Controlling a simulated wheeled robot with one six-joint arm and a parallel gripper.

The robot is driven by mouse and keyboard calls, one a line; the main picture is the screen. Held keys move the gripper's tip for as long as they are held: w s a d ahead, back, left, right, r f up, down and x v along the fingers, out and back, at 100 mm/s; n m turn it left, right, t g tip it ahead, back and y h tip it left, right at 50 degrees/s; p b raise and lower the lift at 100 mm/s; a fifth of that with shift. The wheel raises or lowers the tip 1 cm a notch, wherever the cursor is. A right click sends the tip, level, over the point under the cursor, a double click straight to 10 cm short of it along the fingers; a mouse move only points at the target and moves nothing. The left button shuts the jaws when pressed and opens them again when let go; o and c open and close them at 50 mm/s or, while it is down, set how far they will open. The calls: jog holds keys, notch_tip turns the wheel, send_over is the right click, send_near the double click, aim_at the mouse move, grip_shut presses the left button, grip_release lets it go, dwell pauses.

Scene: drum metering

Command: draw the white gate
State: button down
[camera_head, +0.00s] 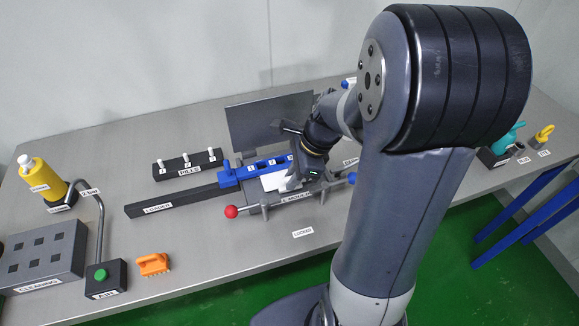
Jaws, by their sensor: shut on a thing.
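The white gate (273,181) shows as a small white plate at the front of the blue drum-metering block (229,179), near the middle of the table. My gripper (300,178) is right beside it, on its right, and is shut on it. The fingertips are mostly hidden by the gripper body, so the exact grip does not show. My arm hides the right part of the fixture.
A dark upright panel (262,123) stands behind the fixture. A red ball knob (231,212) sticks out at its front left. A black rail (163,202) and a pills rack (187,164) lie left. An orange brush (153,264) lies near the front edge.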

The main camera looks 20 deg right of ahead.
jog(key=shift+s, duration=0.2)
jog(key=c, duration=1.7)
grip_release()
jog(key=shift+s, duration=0.15)
jog(key=v, duration=1.1)
jog(key=shift+f, duration=0.1)
